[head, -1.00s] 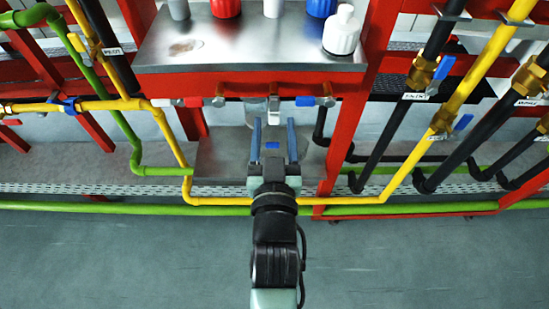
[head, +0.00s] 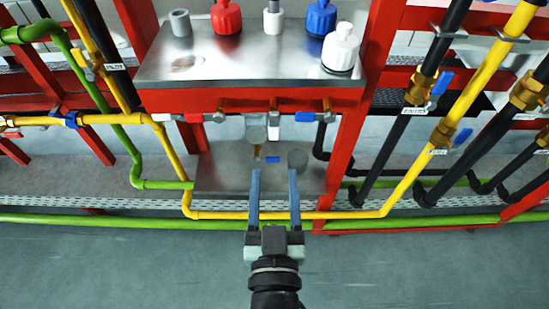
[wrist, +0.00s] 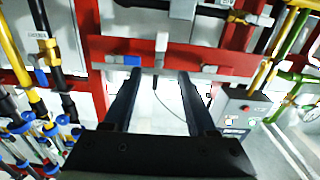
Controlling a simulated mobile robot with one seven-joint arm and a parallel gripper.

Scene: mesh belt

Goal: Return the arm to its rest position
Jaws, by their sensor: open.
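My gripper (head: 274,185) is in the lower middle of the head view, its two blue-grey fingers spread apart with nothing between them. It is in front of the red frame, below the steel shelf (head: 210,68). In the wrist view my gripper (wrist: 157,80) also shows open, its fingers pointing toward a red crossbar with small valves. My arm reaches in from the bottom edge of the head view. A rest position is not marked in either view.
Yellow pipe (head: 350,214) and green pipe (head: 100,218) run low across the rack, close to my fingers in the picture. A red upright (head: 345,135) stands to the right. White, red and blue knobs stand on the shelf. The grey floor (head: 120,270) in front is clear.

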